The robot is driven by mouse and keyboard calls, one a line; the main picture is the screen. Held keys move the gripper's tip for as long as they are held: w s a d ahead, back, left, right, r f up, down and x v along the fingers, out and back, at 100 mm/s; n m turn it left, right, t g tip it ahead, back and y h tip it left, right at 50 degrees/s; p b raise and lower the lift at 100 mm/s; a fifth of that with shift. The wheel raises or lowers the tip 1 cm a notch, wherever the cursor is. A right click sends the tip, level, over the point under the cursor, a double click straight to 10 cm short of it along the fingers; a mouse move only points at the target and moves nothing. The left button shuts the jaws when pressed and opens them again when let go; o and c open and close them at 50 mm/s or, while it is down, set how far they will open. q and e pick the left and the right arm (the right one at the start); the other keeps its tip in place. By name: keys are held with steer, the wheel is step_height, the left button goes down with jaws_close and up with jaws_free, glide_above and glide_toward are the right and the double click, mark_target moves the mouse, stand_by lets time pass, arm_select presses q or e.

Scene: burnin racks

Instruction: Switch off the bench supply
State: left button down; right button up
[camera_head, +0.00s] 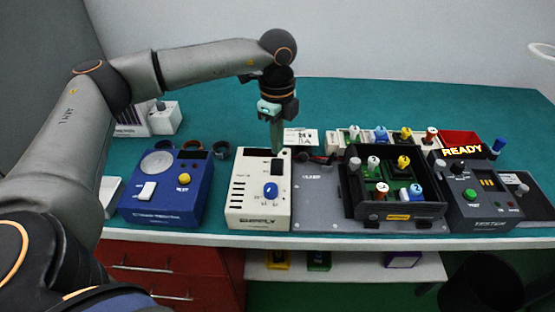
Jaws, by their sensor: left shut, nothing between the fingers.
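The bench supply (242,211) is a cream box labelled SUPPLY near the front edge of the bench. Its top has a blue knob (270,190), a dark display at the back and dark slots on the left. My left gripper (276,148) points straight down over the back right part of the supply, with its fingers shut and empty. The fingertips are close to a dark part on the supply's top (277,167); I cannot tell whether they touch it. My right gripper is out of view.
A blue device (165,208) with a yellow button stands left of the supply. To the right, a black tray (370,211) holds boards with coloured knobs, beside a dark tester (485,211); a sign reads READY (462,151). The teal bench (350,100) is clear at the back.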

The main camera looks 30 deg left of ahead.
mark_target(277, 161)
arm_select(q)
step_height(277, 161, up, 4)
steer(key=shift+r+p, duration=0.1)
steer(key=shift+p, duration=1.1)
